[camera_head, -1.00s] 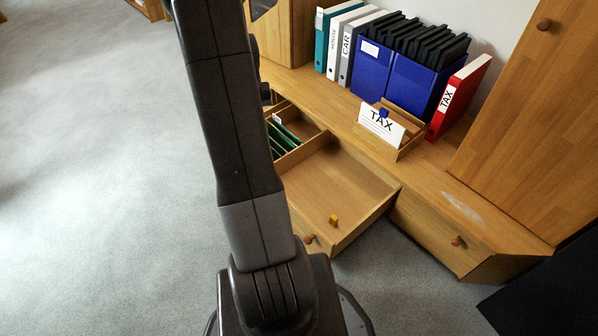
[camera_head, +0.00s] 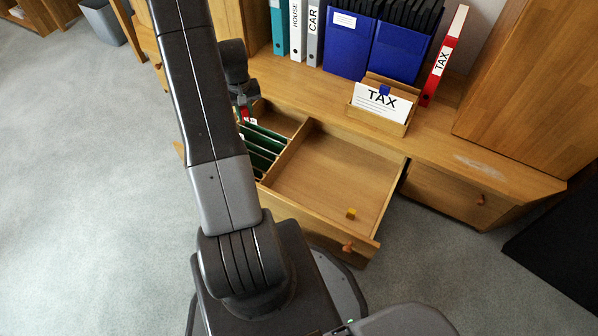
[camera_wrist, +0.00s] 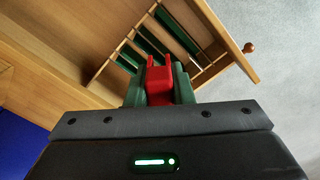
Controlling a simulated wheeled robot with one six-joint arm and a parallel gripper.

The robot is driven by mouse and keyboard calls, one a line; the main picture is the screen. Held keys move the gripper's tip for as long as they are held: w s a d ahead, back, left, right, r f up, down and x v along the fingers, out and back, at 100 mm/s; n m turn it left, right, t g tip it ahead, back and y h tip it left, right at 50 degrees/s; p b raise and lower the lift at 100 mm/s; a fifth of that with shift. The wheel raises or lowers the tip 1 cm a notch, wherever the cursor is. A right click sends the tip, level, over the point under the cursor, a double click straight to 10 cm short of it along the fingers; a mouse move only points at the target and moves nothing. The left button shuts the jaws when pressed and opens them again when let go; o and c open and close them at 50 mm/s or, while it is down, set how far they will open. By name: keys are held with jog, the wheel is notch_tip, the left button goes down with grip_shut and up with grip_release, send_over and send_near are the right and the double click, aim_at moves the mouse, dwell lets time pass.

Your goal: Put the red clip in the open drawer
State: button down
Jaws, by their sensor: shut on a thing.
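The red clip (camera_wrist: 158,82) is between the jaws of my gripper (camera_wrist: 158,76) in the wrist view. A small red patch of it (camera_head: 244,114) also shows in the head view, by my gripper (camera_head: 243,108). My gripper is shut on the clip, near the drawer's left, filed part. The open drawer (camera_head: 320,185) has a wide right compartment holding a small yellow clip (camera_head: 351,213) near its front. Its left part holds several green files (camera_head: 262,145) between dividers. In the wrist view the files (camera_wrist: 148,42) lie beyond the clip. My arm hides some of the drawer's left side.
A wooden holder with a TAX card (camera_head: 381,103) and a blue clip (camera_head: 384,90) stands on the cabinet top behind the drawer. Blue boxes (camera_head: 345,50) and a red TAX binder (camera_head: 444,58) stand behind. A shut drawer (camera_head: 450,195) is at the right.

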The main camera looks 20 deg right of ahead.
jog(key=s+d+f+b, duration=0.2)
jog(key=d+f, duration=0.5)
jog(key=f, duration=0.3)
jog(key=b, duration=0.7)
send_over(319, 204)
jog(key=shift+m, duration=0.4)
notch_tip(319, 204, down, 29)
jog(key=shift+d+f, duration=0.1)
jog(key=shift+f, duration=0.05)
jog(key=shift+f+b, duration=0.6)
jog(key=shift+f, duration=1.2)
jog(key=shift+f, duration=0.15)
jog(key=c, duration=1.3)
grip_release()
jog(key=shift+o, duration=0.2)
